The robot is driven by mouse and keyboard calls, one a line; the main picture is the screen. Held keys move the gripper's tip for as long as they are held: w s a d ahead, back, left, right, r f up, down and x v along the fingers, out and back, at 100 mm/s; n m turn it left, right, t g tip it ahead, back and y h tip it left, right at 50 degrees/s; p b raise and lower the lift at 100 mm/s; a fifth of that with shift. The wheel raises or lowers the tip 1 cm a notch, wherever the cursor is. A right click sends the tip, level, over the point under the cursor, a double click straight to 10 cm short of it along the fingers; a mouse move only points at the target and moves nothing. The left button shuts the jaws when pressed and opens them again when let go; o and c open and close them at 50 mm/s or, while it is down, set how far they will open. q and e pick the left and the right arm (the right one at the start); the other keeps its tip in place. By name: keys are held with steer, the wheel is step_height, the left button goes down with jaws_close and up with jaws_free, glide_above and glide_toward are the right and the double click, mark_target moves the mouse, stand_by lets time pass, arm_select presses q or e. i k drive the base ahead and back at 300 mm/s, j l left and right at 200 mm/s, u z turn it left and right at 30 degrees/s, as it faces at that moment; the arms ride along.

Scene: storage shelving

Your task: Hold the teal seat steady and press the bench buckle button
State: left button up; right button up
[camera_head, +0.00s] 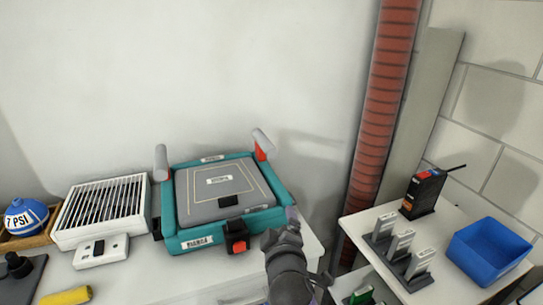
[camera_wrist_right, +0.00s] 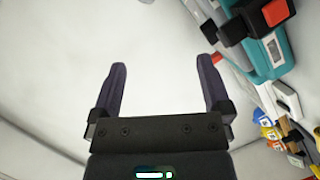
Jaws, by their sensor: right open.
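The teal seat (camera_head: 197,231) lies on the white bench, with a grey pad (camera_head: 205,208) and two grey-and-red posts at its back corners. The buckle, a black block with a red button (camera_head: 239,246), sits at its front edge. In the wrist view the red button (camera_wrist_right: 275,12) and part of the teal seat (camera_wrist_right: 268,58) show at the upper right. My left gripper is not in view.
A white slatted unit (camera_head: 100,212) and a blue cap labelled 7 PSI (camera_head: 25,217) stand left of the seat. A yellow object (camera_head: 66,297) lies in front. At right, another surface holds a radio (camera_head: 423,193), several grey upright pieces and a blue bin (camera_head: 488,252).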

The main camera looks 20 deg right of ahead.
mark_target(240, 247)
steer(key=i+l, duration=0.2)
steer(key=i, duration=0.2)
steer(key=i+l, duration=0.15)
steer(key=i, duration=0.25)
